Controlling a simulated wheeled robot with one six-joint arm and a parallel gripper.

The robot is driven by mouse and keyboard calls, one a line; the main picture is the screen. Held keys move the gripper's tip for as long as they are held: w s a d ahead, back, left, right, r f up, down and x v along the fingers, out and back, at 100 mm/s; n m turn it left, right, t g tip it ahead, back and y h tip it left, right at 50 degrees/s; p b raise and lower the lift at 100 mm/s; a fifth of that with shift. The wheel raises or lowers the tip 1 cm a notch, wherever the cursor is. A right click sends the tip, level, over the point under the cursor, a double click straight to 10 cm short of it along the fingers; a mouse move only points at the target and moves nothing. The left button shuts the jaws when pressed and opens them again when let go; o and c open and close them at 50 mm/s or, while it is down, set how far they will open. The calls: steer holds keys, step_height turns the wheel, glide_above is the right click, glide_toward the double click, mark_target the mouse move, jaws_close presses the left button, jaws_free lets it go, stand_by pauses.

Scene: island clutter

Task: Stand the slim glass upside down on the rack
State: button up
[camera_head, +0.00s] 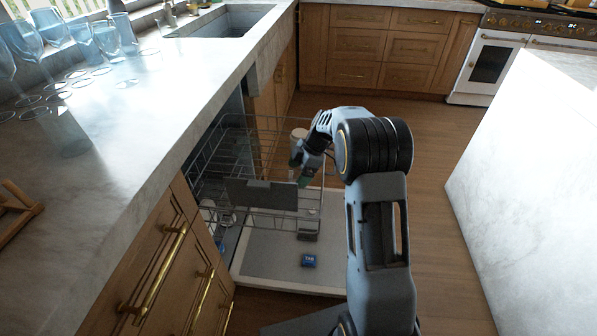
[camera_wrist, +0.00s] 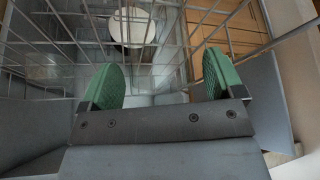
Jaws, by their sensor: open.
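The pulled-out wire rack (camera_head: 262,193) stands over the open dishwasher door. My gripper (camera_head: 304,172) is low at the rack's right side in the head view. In the wrist view its green-padded fingers (camera_wrist: 160,82) are apart with nothing held between them, and rack wires (camera_wrist: 62,52) lie beyond. A pale upright cylinder (camera_head: 298,138) stands just behind my gripper; a pale round top (camera_wrist: 132,27) shows in the wrist view, probably the same thing. I cannot tell whether it is the slim glass. Clear bluish glasses (camera_head: 105,40) stand on the counter at the upper left.
The marble counter (camera_head: 130,110) runs along the left above drawers with brass handles. A small blue box (camera_head: 308,260) lies on the lowered dishwasher door (camera_head: 265,270). A white island (camera_head: 530,170) stands at the right. The wood floor (camera_head: 440,135) between is clear.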

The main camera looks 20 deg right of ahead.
steer(key=p+v, duration=0.3)
steer(key=v, duration=1)
steer(key=shift+r, duration=0.35)
steer(key=shift+d, duration=0.15)
